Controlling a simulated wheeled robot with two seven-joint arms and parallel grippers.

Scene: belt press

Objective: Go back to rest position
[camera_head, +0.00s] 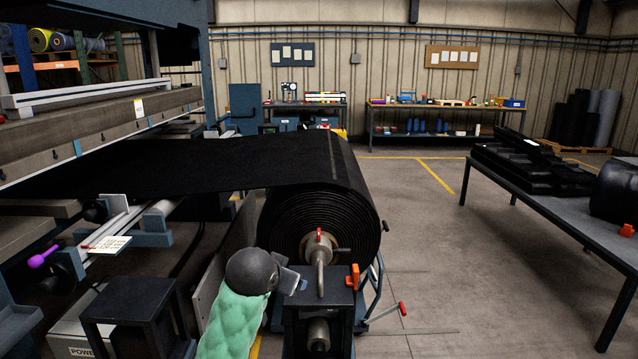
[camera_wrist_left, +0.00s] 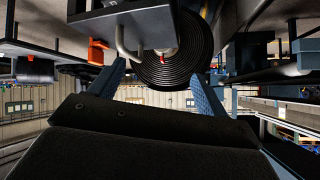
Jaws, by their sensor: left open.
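My left arm, in a green padded sleeve, reaches up from the bottom centre of the head view. Its gripper (camera_head: 298,284) is beside the bent metal handle (camera_head: 320,270) at the near end of the big black belt roll (camera_head: 330,222). In the left wrist view, which is upside down, the two blue fingers of the left gripper (camera_wrist_left: 156,84) are spread apart with nothing between them. The belt roll (camera_wrist_left: 185,55) and the handle (camera_wrist_left: 127,47) show beyond the fingers. My right gripper is in neither view.
A dark roll stand (camera_head: 318,320) with an orange clamp (camera_head: 354,277) is close to my left gripper. The press (camera_head: 90,130) fills the left side. A table (camera_head: 590,215) with black parts stands at the right. The floor between roll and table is clear.

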